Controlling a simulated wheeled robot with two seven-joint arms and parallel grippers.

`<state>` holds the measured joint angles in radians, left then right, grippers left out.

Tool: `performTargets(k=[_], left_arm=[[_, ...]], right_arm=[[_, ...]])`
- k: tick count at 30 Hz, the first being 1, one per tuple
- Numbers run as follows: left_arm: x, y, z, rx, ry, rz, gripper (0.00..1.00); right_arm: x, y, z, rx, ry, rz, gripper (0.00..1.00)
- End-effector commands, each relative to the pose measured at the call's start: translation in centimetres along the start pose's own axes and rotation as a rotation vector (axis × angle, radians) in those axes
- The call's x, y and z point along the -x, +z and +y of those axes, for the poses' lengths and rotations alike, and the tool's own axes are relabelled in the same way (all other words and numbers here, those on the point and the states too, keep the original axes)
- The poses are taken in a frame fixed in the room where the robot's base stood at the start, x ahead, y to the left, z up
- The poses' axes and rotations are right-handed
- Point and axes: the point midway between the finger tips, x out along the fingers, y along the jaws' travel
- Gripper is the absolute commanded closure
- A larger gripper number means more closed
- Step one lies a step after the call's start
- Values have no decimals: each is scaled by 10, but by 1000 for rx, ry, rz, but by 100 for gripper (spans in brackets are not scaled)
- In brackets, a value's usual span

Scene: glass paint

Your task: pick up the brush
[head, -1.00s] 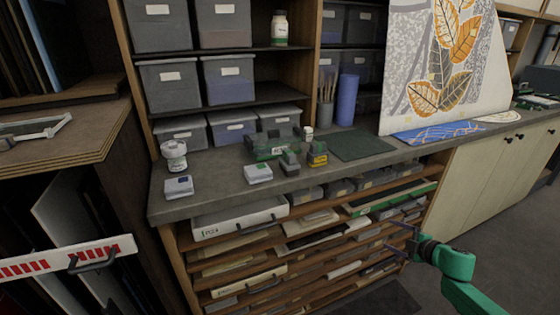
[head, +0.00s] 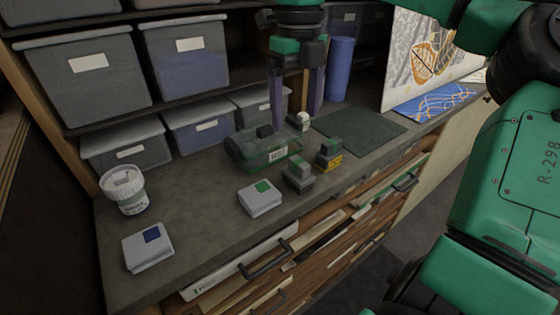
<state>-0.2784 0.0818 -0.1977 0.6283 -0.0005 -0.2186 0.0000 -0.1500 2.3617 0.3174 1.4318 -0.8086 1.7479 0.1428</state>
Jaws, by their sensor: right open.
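My right gripper (head: 296,121) is in the upper middle of the head view, with its two purple fingers pointing down and apart. It is open, and I see nothing held between the fingers. It hangs above the back of the grey counter (head: 205,185), in front of the wooden shelf post. The cup of brushes, seen earlier just left of the blue roll (head: 340,75), is hidden behind the gripper, so I cannot make out a brush now. I cannot tell the gap between fingers and cup. My left gripper is not in view.
A dark green mat (head: 360,130) lies to the right. A white tub (head: 124,190) stands at left. Grey bins (head: 84,83) fill the shelves.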

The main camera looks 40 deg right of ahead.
Motion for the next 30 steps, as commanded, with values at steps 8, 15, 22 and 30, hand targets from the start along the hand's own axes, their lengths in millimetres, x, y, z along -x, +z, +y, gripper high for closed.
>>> performTargets(k=[8, 15, 22, 30], left_arm=[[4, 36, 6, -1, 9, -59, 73], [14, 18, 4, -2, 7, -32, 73], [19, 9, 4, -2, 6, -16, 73], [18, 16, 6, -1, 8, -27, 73]], right_arm=[[-68, 0, 1, 0, 8, 1, 10], [-102, 0, 1, 0, 11, 2, 10], [-135, 0, 1, -2, 8, -3, 10], [-135, 1, 1, -3, 8, -4, 52]])
